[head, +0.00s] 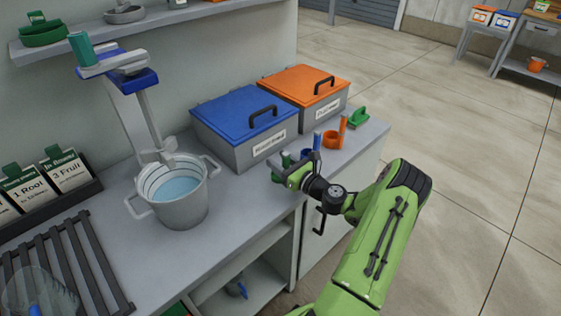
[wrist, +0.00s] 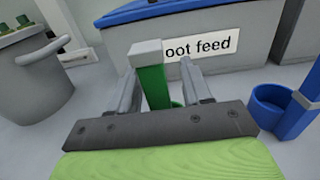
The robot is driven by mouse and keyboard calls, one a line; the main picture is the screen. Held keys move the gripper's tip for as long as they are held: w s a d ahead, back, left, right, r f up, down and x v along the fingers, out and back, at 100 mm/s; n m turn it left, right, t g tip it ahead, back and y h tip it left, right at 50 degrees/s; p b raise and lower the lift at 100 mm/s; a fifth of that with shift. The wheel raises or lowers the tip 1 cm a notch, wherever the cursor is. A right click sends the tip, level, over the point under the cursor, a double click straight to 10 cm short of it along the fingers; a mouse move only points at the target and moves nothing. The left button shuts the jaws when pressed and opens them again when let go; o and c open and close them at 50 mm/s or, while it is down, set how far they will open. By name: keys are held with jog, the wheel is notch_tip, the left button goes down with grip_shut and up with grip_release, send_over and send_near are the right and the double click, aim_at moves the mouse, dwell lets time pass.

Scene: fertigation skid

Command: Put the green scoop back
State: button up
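The green scoop has an upright green handle with a pale top. In the wrist view the scoop's handle (wrist: 153,88) rises between the two fingers of my gripper (wrist: 160,85). A gap shows between the handle and the right finger, so the fingers look open around it. Most of the scoop's cup is hidden behind my gripper.
A blue scoop (wrist: 270,108) and an orange scoop (head: 332,139) stand close to the right. Behind are the blue-lidded bin (head: 243,120), labelled "Root feed", and an orange-lidded bin (head: 305,88). A metal bucket (head: 180,208) of liquid stands left. A small green item (head: 358,119) sits at right.

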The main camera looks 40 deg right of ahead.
jog(key=shift+r, duration=0.1)
jog(key=shift+s, duration=0.3)
jog(key=s+p, duration=0.2)
jog(key=s, duration=0.9)
jog(key=w+a+r+n+g+y, duration=0.25)
jog(key=a+n+g, duration=0.35)
jog(key=a+n, duration=0.45)
jog(key=w+a+r+n+g+y, duration=0.1)
jog(key=a+r+n+g+y, duration=0.3)
jog(key=a+n, duration=0.6)
jog(key=s+a+r+n+g+h, duration=0.1)
jog(key=s+a+r+n+h, duration=0.2)
jog(key=s+a+r+n, duration=0.2)
jog(key=s+a+r+n+g+h, duration=0.1)
jog(key=s+a+r+n+h, duration=0.3)
jog(key=s+n, duration=0.6)
jog(key=s+r, duration=0.1)
jog(key=s, duration=0.2)
jog(key=shift+a+r, duration=0.35)
jog(key=shift+a, duration=0.05)
